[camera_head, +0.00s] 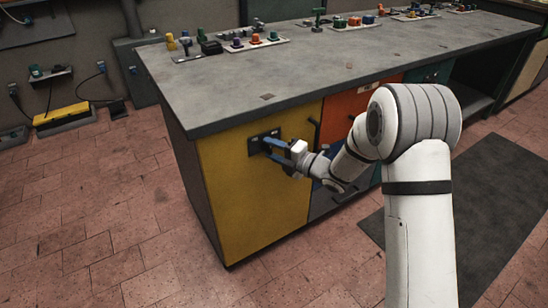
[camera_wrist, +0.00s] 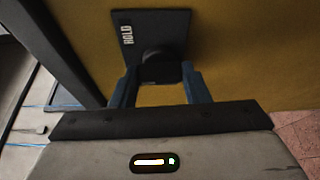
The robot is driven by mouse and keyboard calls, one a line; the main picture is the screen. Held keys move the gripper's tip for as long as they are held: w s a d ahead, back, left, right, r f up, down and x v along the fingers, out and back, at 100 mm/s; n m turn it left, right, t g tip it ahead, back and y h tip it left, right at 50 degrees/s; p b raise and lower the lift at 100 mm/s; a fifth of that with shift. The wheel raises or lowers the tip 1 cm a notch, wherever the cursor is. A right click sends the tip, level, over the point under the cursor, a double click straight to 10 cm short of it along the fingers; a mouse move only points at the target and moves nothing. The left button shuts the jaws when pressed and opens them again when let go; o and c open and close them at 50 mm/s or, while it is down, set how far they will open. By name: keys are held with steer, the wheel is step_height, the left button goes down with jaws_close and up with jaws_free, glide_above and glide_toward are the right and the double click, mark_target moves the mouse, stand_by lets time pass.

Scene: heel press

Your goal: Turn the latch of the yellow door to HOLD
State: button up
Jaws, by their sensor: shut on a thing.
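The yellow door (camera_head: 255,195) is at the left end of the bench front and looks shut. A dark latch plate (camera_head: 257,146) sits near its top. In the wrist view the latch plate (camera_wrist: 178,27) carries the word HOLD at its upper left. The black latch knob (camera_wrist: 160,70) stands out from the plate, between the two blue fingers of my gripper (camera_wrist: 157,85). My gripper also shows at the latch in the head view (camera_head: 273,150); it is shut on the knob. The knob's pointing direction cannot be made out.
The grey worktop (camera_head: 300,65) overhangs above the door. An orange door (camera_head: 345,118) with a dark handle (camera_head: 314,132) is to the right. A dark mat (camera_head: 480,200) lies on the tiled floor.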

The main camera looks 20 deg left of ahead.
steer(key=m+b, duration=0.1)
steer(key=m, duration=0.1)
steer(key=m+t+y+b, duration=0.1)
steer(key=m+b, duration=0.1)
steer(key=m+y+b, duration=0.1)
steer(key=m+b, duration=0.1)
steer(key=shift+f, duration=0.4)
steer(key=shift+r+m+t+b, duration=0.1)
steer(key=shift+m+t+b, duration=1.05)
steer(key=shift+m, duration=1.15)
steer(key=shift+y, duration=0.3)
steer(key=o, duration=1)
steer(key=p+v, duration=0.1)
steer(key=v, duration=0.6)
steer(key=shift+s+d+p, duration=0.25)
steer(key=shift+d+p, duration=0.1)
